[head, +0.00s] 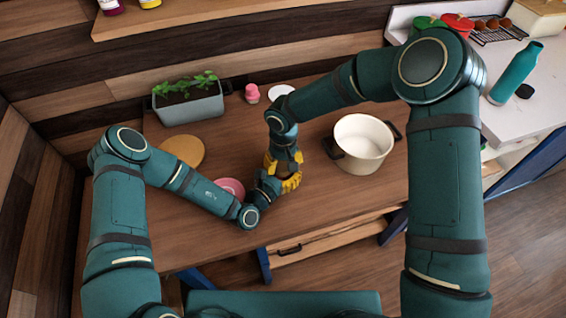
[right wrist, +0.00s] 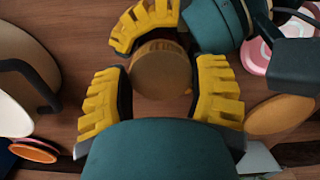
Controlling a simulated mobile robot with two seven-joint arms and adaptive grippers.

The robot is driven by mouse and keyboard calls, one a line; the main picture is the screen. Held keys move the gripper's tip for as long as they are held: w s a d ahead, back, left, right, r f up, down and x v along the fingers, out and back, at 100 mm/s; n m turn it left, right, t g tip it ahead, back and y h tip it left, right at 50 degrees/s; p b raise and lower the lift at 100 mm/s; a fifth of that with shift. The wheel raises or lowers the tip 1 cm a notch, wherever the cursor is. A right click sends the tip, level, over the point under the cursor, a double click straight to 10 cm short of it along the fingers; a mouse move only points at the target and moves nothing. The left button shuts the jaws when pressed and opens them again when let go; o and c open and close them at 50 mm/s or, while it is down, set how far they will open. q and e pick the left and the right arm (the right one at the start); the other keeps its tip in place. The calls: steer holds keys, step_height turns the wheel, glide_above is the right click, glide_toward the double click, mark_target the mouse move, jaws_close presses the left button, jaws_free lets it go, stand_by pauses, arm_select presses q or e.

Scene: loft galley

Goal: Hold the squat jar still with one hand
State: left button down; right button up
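The squat jar shows in the right wrist view as a round wooden lid (right wrist: 160,68) over a darker body. In the head view the arms mostly cover it. My right gripper (head: 284,163) is above the jar. Its two yellow fingers stand apart on either side of the lid, with gaps to it in the right wrist view. My left gripper (head: 279,176) comes in low from the left at the jar. One of its yellow fingers (right wrist: 145,24) lies close beside the jar; the other is hidden, so its grip cannot be told.
A cream pot (head: 362,145) with dark handles stands right of the grippers. A pink dish (head: 230,187) and a tan round board (head: 183,151) lie to the left. A planter (head: 188,103), a small pink item (head: 252,94) and a white plate (head: 281,92) are at the back.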

steer(key=shift+o, duration=0.6)
step_height(320, 180, up, 4)
steer(key=shift+r, duration=0.1)
steer(key=shift+o, duration=0.5)
steer(key=shift+r, duration=0.15)
steer(key=m, duration=0.1)
steer(key=r+m, duration=0.1)
steer(key=m, duration=0.3)
steer(key=shift+r, duration=0.4)
steer(key=m, duration=0.1)
steer(key=r+m, duration=0.1)
steer(key=m, duration=0.3)
steer(key=shift+r, duration=0.3)
steer(key=shift+f, duration=3.95)
